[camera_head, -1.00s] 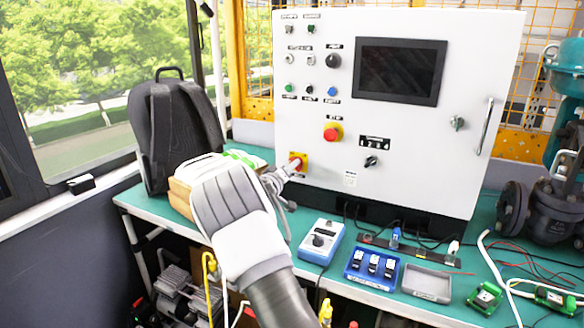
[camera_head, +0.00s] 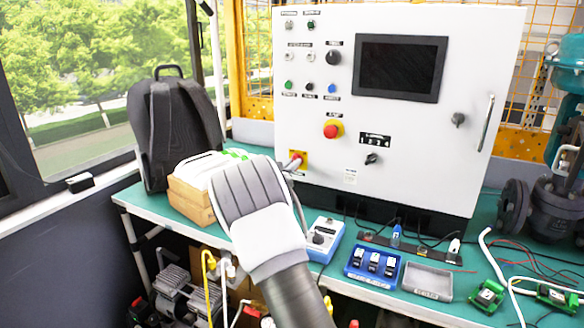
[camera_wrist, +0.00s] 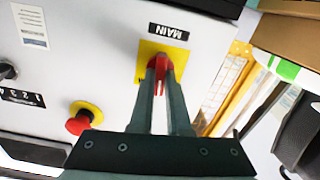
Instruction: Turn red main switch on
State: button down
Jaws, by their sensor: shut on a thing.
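The red main switch sits on a yellow plate (camera_head: 302,155) at the lower left of the white control panel (camera_head: 400,130). In the wrist view the red handle (camera_wrist: 161,66) shows between my two fingers, in front of its yellow plate (camera_wrist: 146,52) and beside an upside-down "MAIN" label (camera_wrist: 169,31). My gripper (camera_wrist: 160,78) is shut on the handle. In the head view my gripper (camera_head: 291,165) reaches the switch from below left; my wrist hides much of the fingers. The handle's exact angle is hard to tell.
A red emergency button (camera_head: 332,130) on yellow and a black selector knob (camera_head: 371,159) are to the right on the panel. A black backpack (camera_head: 172,125) and wooden boxes (camera_head: 190,203) stand left. A blue-white device (camera_head: 324,238) lies on the bench below.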

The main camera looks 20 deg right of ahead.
jog(key=shift+f+m+b, duration=0.2)
jog(key=shift+m+b, duration=2.6)
jog(key=shift+m, duration=2.3)
jog(key=c, duration=0.9)
grip_release()
jog(key=shift+r, duration=0.1)
jog(key=shift+s, duration=0.1)
jog(key=p+v, duration=0.2)
jog(key=v, duration=1.5)
jog(key=shift+s+a+r+p, duration=0.1)
jog(key=shift+s+a+p, duration=0.05)
jog(key=shift+p, duration=0.25)
